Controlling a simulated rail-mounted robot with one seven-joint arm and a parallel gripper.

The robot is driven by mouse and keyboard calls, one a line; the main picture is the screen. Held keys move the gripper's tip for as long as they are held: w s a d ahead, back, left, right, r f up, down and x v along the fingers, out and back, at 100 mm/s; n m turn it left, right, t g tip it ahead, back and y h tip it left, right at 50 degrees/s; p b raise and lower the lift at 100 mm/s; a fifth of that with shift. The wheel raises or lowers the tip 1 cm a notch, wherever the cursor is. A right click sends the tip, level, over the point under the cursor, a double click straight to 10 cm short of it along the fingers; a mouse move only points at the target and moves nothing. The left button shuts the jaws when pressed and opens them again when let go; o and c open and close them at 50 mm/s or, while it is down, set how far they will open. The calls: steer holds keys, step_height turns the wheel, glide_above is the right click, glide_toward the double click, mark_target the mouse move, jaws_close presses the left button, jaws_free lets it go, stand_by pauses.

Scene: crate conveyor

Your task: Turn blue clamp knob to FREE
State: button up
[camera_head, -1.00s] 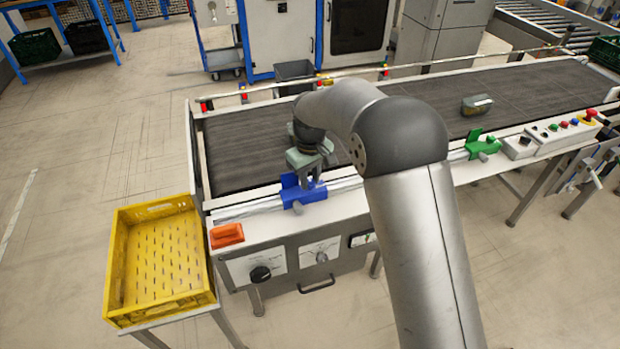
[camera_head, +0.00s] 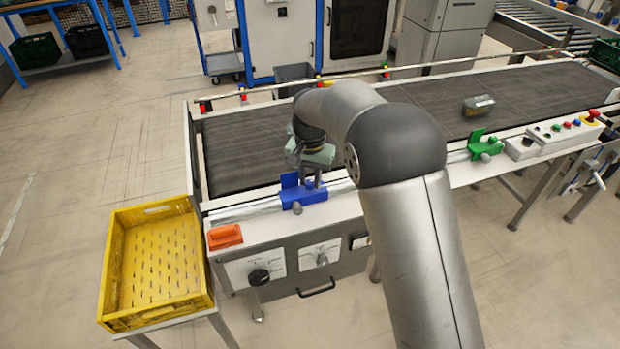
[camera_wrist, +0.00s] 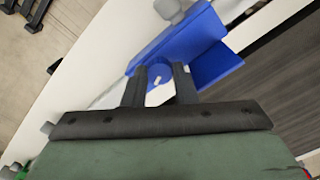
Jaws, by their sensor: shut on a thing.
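The blue clamp (camera_head: 291,190) sits on the rail along the near edge of the conveyor; it also fills the upper middle of the wrist view (camera_wrist: 185,45). Its round blue knob (camera_wrist: 158,75) carries a short white mark and lies between my two dark fingers. My gripper (camera_wrist: 160,71) is shut on this knob from above; in the head view my gripper (camera_head: 311,182) stands at the right part of the clamp. The fingers hide the knob's sides. I cannot read any FREE label.
A green clamp (camera_head: 484,146) sits farther right on the same rail. A grey box-like part (camera_head: 478,105) lies on the belt (camera_head: 430,110). An orange block (camera_head: 225,236) and a yellow crate (camera_head: 112,270) are at the left. Panel dials (camera_head: 259,277) are on the front.

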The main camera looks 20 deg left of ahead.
mark_target(310, 182)
steer(key=m, duration=0.5)
steer(key=shift+r, duration=0.1)
steer(key=shift+m, duration=0.3)
stand_by(0.4)
steer(key=o, duration=1)
step_height(310, 182, up, 8)
steer(key=p, duration=0.5)
